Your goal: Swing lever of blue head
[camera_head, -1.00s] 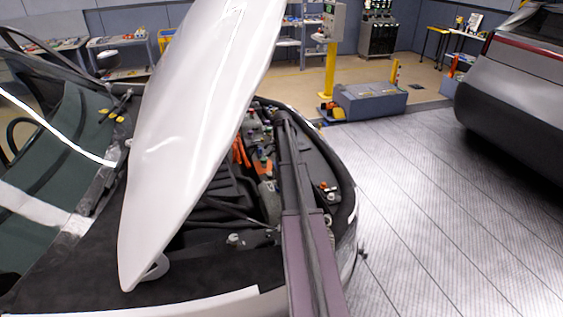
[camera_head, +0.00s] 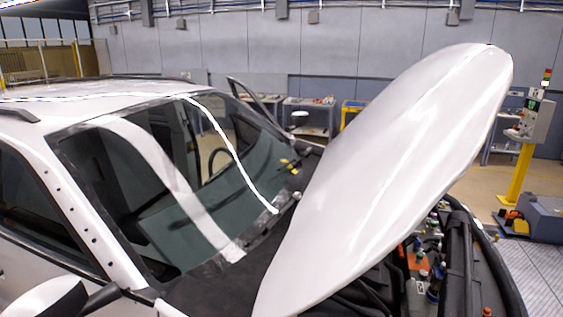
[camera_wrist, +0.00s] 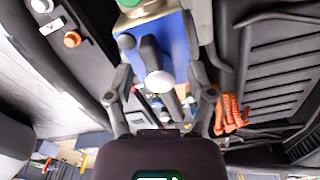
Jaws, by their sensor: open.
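The blue head (camera_wrist: 178,45) fills the upper middle of the wrist view, with a green and metal top part at the picture's edge. A dark grey rod with a pale round end (camera_wrist: 159,82) stands out from its face and looks like the lever. My gripper (camera_wrist: 161,97) is open, with one finger on each side of the rod's end. I cannot tell whether a finger touches the rod. In the head view, a small blue part (camera_head: 436,284) shows in the engine bay, partly hidden; my gripper cannot be made out there.
The raised white hood (camera_head: 400,170) stands over the engine bay and hides much of it. The windshield (camera_head: 180,190) lies to the left. In the wrist view, orange cables (camera_wrist: 231,113) and a ribbed black cover (camera_wrist: 285,75) lie to the right, and an orange cap (camera_wrist: 72,39) to the left.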

